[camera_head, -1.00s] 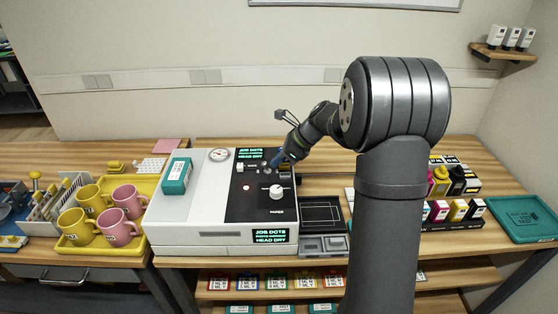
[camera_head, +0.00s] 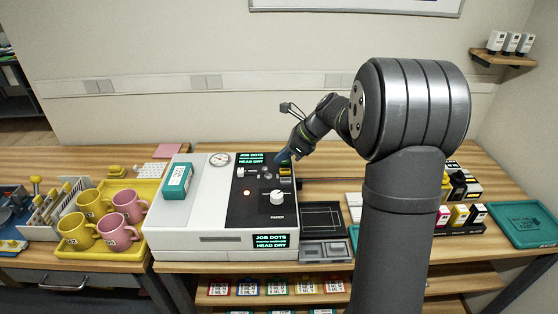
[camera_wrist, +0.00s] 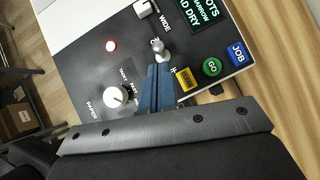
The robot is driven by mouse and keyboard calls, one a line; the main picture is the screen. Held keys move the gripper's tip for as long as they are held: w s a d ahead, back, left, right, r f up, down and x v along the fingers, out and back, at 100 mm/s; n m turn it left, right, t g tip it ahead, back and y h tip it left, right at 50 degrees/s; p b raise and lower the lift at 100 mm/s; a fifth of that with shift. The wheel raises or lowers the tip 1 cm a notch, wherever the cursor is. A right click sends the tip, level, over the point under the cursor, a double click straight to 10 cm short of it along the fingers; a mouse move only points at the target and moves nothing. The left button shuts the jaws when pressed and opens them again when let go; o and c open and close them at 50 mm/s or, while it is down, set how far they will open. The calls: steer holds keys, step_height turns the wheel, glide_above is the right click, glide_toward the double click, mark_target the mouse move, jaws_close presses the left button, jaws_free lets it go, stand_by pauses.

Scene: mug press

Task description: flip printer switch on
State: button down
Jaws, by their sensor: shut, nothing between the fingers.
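The white printer (camera_head: 205,215) stands on the wooden bench with a black control panel (camera_head: 262,212) on its right side. A silver toggle switch (camera_wrist: 157,45) is on the panel; it also shows small in the head view (camera_head: 266,173). My gripper (camera_wrist: 157,72) is shut and empty, its blue fingertips just beside the switch's base in the wrist view. I cannot tell whether they touch it. In the head view, my gripper (camera_head: 283,157) is over the panel's back right part. A small red lamp (camera_wrist: 110,46) on the panel is lit.
Yellow, green and blue buttons (camera_wrist: 212,66) sit right of my fingertips. A white knob (camera_wrist: 116,97) and a white slider (camera_wrist: 142,9) are also close. A teal box (camera_head: 177,181) lies on the printer. Mugs stand in a yellow tray (camera_head: 150,190) at left.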

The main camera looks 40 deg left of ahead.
steer(key=v, duration=0.7)
steer(key=shift+s+a+r, duration=0.25)
steer(key=shift+s+r, duration=0.1)
steer(key=shift+r, duration=0.2)
steer(key=shift+f, duration=0.1)
steer(key=x, duration=0.6)
steer(key=shift+w+d+f, duration=0.15)
steer(key=shift+w+f, duration=0.05)
steer(key=shift+f, duration=0.45)
step_height(320, 180, down, 2)
steer(key=shift+w+d+f+g+y, duration=0.1)
steer(key=shift+g+y, duration=0.2)
steer(key=shift+g, duration=0.1)
steer(key=shift+w+d+f+g+y, duration=0.1)
steer(key=shift+d+f+g+y, duration=0.05)
steer(key=shift+f+g+y, duration=0.35)
steer(key=shift+w+d+f+g+y, duration=0.1)
steer(key=shift+w+f+g+y, duration=0.1)
steer(key=shift+f, duration=0.15)
steer(key=shift+w+d+f+g+y, duration=0.1)
steer(key=shift+f+g+y, duration=0.1)
steer(key=shift+f, duration=0.15)
steer(key=shift+w+d+f+m+g+y, duration=0.3)
steer(key=shift+w+f+m+y, duration=0.15)
steer(key=shift+y, duration=0.25)
steer(key=v, duration=0.6)
steer(key=shift+w+d+r, duration=0.15)
steer(key=shift+d+r, duration=0.05)
steer(key=shift+r, duration=0.1)
